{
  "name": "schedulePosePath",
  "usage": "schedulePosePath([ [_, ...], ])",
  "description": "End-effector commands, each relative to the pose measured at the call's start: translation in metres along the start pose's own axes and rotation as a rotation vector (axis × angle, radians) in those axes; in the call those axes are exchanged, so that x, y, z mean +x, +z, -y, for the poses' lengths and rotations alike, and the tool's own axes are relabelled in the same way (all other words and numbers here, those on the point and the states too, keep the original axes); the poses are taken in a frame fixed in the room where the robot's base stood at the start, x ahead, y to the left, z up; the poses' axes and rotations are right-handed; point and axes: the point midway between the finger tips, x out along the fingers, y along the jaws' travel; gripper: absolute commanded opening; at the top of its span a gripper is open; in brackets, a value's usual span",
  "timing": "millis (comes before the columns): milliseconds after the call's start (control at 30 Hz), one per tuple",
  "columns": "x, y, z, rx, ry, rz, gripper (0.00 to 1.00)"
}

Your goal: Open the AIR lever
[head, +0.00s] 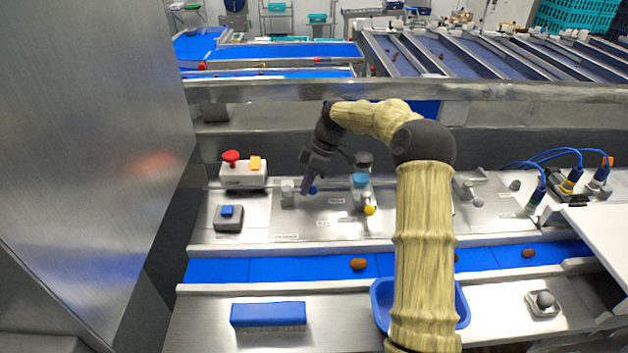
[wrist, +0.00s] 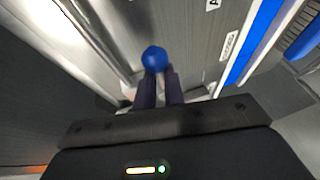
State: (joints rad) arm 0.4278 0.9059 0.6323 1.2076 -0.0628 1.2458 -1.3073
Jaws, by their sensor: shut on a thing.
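A lever with a round blue knob (head: 313,190) stands on the steel panel, left of the middle. The knob also shows large in the wrist view (wrist: 154,58), at the fingertips. My gripper (head: 307,188) reaches down to it from above, and its two dark fingers (wrist: 159,80) are shut on the lever at the knob. The fingers hide most of the lever's stem and base. A label beginning with A is cut off at the top of the wrist view, so I cannot read it whole.
A yellow-knobbed fitting (head: 369,210) stands right of my gripper. A box with a red button (head: 231,157) and a blue-button box (head: 227,211) are to the left. In front run a blue belt (head: 300,268) with dates, a blue brush (head: 268,315) and a blue tray (head: 381,308).

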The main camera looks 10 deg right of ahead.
Motion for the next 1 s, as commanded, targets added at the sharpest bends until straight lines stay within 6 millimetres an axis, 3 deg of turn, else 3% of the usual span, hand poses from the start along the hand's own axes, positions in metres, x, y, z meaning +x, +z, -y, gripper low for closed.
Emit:
schedulePosePath([
  [433, 0.002, 0.002, 0.0, -0.012, -0.009, 0.009, 0.0],
  [467, 0.002, 0.002, 0.0, -0.011, -0.009, 0.009, 0.16],
  [567, 0.002, 0.002, 0.0, -0.01, -0.008, 0.007, 0.33],
  [1000, -0.009, 0.001, -0.002, -0.01, -0.003, 0.004, 0.33],
])
